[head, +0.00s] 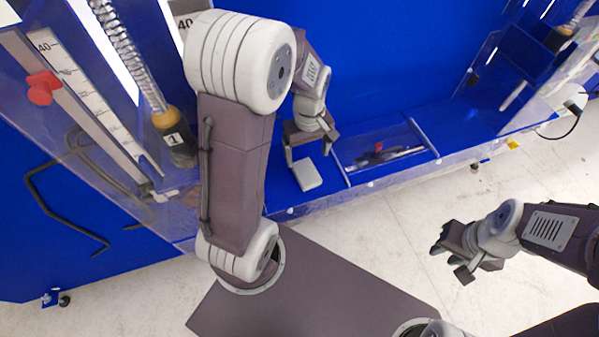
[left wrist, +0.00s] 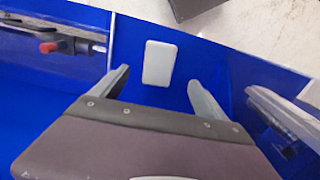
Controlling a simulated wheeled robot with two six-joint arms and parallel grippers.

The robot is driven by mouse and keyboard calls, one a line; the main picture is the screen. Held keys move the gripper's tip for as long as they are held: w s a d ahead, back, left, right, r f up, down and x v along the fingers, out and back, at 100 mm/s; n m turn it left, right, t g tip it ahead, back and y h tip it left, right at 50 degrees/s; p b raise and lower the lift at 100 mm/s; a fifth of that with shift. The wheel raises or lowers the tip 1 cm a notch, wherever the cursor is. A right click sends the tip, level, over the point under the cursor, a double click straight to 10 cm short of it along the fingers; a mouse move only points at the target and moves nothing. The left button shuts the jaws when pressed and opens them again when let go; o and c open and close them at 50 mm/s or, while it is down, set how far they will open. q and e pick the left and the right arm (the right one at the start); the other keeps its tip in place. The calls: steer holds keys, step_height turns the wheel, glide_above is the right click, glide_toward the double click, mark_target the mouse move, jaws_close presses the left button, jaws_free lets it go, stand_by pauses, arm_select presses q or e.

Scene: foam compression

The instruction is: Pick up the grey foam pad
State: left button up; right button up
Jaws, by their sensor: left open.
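The grey foam pad (head: 306,174) is a small pale rectangle lying on the blue bench surface near its front edge. In the left wrist view the pad (left wrist: 159,63) lies flat, just beyond and between my fingertips. My left gripper (head: 311,155) is open and empty, just behind and above the pad; its two fingers also show in the left wrist view (left wrist: 158,78). No contact between fingers and pad is visible. My right gripper (head: 455,258) hangs over the white floor at the right, away from the bench; its fingers look apart.
Right of the pad is a clear-walled compartment (head: 385,147) with a red-tipped tool (head: 379,148). At the left stand a ruler scale (head: 92,100) with a red knob (head: 42,88) and a spring column (head: 128,50). Black hex keys (head: 62,215) hang on the blue panel.

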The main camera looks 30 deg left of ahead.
mark_target(306, 171)
arm_select(q)
steer(key=f, duration=0.3)
steer(key=shift+w+a+f+n, duration=0.1)
steer(key=shift+a+f+n, duration=0.1)
steer(key=shift+f+n, duration=0.15)
step_height(306, 171, down, 5)
steer(key=shift+w+r+b, duration=0.1)
steer(key=shift+w+b, duration=0.05)
steer(key=shift+b, duration=0.45)
steer(key=shift+w+f, duration=0.1)
steer(key=shift+f, duration=0.35)
steer(key=shift+c, duration=1)
steer(key=c, duration=1.2)
steer(key=shift+r+p, duration=0.4)
steer(key=shift+r, duration=1.7)
steer(key=shift+c, duration=0.2)
steer(key=s+d+r, duration=0.7)
steer(key=s, duration=0.2)
steer(key=shift+d+p, duration=0.35)
steer(key=shift+p, duration=0.05)
